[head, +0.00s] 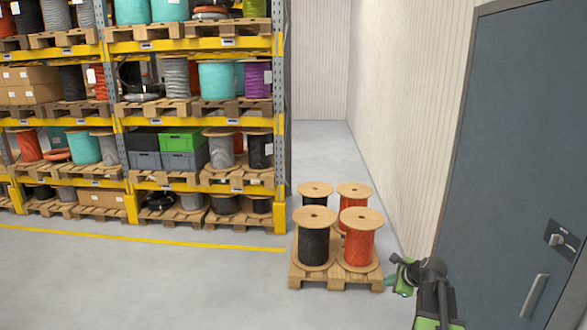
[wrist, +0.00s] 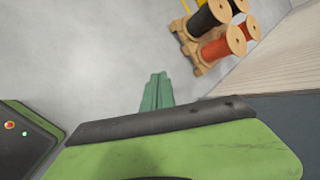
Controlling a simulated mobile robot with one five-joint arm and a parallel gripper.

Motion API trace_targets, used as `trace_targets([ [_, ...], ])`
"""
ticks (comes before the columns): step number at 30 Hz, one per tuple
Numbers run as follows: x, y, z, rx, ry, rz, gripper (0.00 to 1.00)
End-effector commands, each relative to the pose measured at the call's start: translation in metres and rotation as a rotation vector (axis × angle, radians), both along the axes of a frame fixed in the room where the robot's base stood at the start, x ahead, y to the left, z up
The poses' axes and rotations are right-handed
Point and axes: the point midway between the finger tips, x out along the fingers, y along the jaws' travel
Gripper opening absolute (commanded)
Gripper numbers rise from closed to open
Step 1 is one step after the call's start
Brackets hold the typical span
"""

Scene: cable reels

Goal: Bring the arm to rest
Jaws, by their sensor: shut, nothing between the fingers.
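My gripper (head: 393,280) shows in the head view at the lower right, in front of the grey door and just right of the pallet's near corner in the picture. In the wrist view my gripper (wrist: 157,90) has its green fingers shut together with nothing between them. They stand over bare grey floor. My arm, black and green, is bent at the lower right of the head view.
A wooden pallet (head: 307,276) carries several black and orange cable reels; it also shows in the wrist view (wrist: 188,45). A grey door (head: 510,130) with a handle is close at right. Yellow racking (head: 200,184) stands at left. The floor (head: 150,285) at front left is clear.

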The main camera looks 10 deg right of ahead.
Motion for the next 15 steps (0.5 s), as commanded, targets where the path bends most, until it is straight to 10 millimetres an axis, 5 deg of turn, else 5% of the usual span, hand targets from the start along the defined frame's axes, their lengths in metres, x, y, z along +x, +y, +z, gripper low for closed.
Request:
trace_targets([
  [1,0.011,0.045,-0.022,-0.028,0.021,0.092,0.0],
  [6,0.023,0.186,-0.067,-0.168,0.097,0.446,0.0],
  [9,0.013,0.258,-0.092,-0.267,0.139,0.666,0.0],
  [15,-0.034,0.363,-0.136,-0.492,0.218,1.128,0.0],
])
